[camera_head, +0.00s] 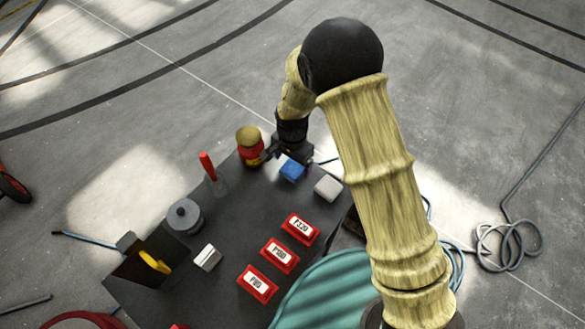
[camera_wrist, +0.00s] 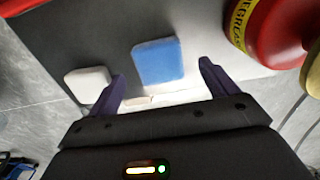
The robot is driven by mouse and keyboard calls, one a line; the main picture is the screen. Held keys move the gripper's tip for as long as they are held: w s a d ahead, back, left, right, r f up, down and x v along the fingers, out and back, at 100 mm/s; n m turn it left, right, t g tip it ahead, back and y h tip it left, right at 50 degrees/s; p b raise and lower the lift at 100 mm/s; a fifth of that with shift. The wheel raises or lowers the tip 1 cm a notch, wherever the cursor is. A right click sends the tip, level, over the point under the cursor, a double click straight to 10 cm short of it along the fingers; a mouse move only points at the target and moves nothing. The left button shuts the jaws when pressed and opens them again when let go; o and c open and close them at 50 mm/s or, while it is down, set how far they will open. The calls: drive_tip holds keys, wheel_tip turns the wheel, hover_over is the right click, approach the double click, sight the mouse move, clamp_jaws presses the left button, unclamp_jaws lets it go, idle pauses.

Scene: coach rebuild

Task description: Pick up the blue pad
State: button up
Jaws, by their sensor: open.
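The blue pad (camera_head: 292,170) lies flat near the far right part of the dark table top. In the wrist view the blue pad (camera_wrist: 158,62) shows ahead of the palm and between the lines of the two fingers. My gripper (camera_wrist: 162,70) is open, with one dark purple finger on each side of the pad and visible gaps to it. In the head view my gripper (camera_head: 285,154) is just behind the pad, low over the table. I cannot tell its exact height above the table.
A white-grey pad (camera_head: 328,188) lies close to the right; it is near the left finger in the wrist view (camera_wrist: 88,84). A red container with a tan lid (camera_head: 250,146) stands left of my gripper. Red labelled blocks (camera_head: 280,256) lie nearer. The table edge is close.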

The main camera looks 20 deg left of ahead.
sight(292, 168)
drive_tip(key=shift+f, duration=1.3)
drive_tip(key=c, duration=1.1)
drive_tip(key=shift+o, duration=0.2)
drive_tip(key=shift+r, duration=0.1)
wheel_tip(292, 168, up, 10)
drive_tip(key=b, duration=0.1)
